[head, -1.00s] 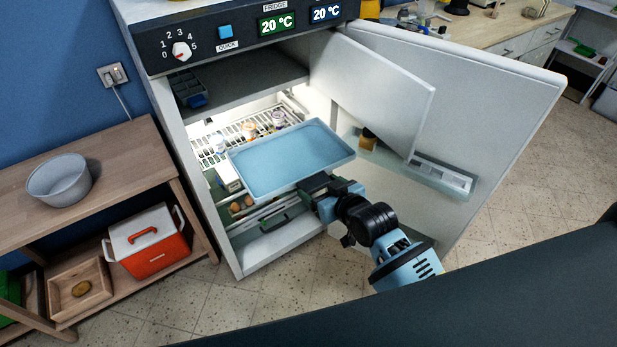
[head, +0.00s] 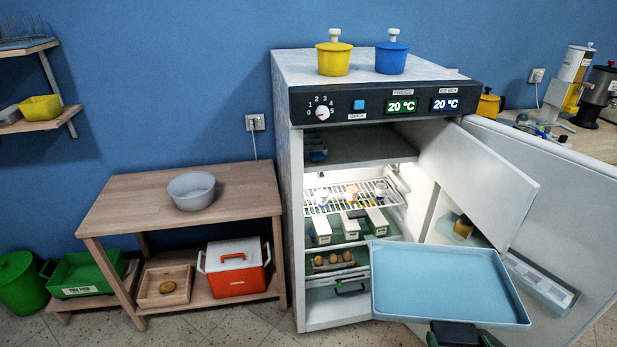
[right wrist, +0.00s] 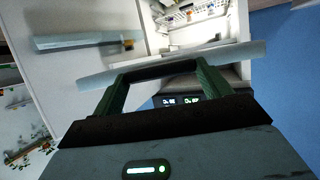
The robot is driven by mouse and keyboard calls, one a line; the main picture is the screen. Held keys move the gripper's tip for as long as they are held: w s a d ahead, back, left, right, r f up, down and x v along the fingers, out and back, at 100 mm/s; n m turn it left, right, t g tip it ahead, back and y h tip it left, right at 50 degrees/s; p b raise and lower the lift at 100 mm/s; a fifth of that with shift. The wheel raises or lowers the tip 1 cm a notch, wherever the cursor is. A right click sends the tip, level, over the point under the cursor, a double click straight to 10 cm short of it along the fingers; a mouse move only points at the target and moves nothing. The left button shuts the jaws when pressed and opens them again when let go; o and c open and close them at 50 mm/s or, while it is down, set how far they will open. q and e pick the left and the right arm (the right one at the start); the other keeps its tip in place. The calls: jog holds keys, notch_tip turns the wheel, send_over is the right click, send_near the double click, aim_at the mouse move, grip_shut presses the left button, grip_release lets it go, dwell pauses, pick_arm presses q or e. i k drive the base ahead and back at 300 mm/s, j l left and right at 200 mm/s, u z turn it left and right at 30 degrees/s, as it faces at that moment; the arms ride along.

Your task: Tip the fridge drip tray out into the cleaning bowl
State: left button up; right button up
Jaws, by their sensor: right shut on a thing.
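The drip tray (head: 445,284) is a shallow, pale blue rectangular tray. In the head view it is out in front of the open fridge, roughly level, at the lower right. I cannot tell how much liquid is in it. My right gripper (head: 456,332) is shut on the tray's near edge. The right wrist view shows its green fingers (right wrist: 160,76) at the tray's pale edge (right wrist: 243,56). The cleaning bowl (head: 191,191), grey and round, stands upright on the wooden table to the left, well apart from the tray. My left gripper is not in view.
The fridge (head: 288,190) stands between bowl and tray, its door (head: 560,210) open to the right. Inside are a wire shelf (head: 345,195), small cartons and eggs (head: 333,258). A red cooler (head: 235,268) sits under the wooden table (head: 120,205). The tabletop around the bowl is clear.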

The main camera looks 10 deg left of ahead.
aim_at(194, 191)
jog(key=i+j, duration=0.1)
jog(key=j, duration=0.9)
jog(key=i+j, duration=0.1)
jog(key=j, duration=1.85)
jog(key=i+j, duration=0.15)
jog(key=j, duration=0.8)
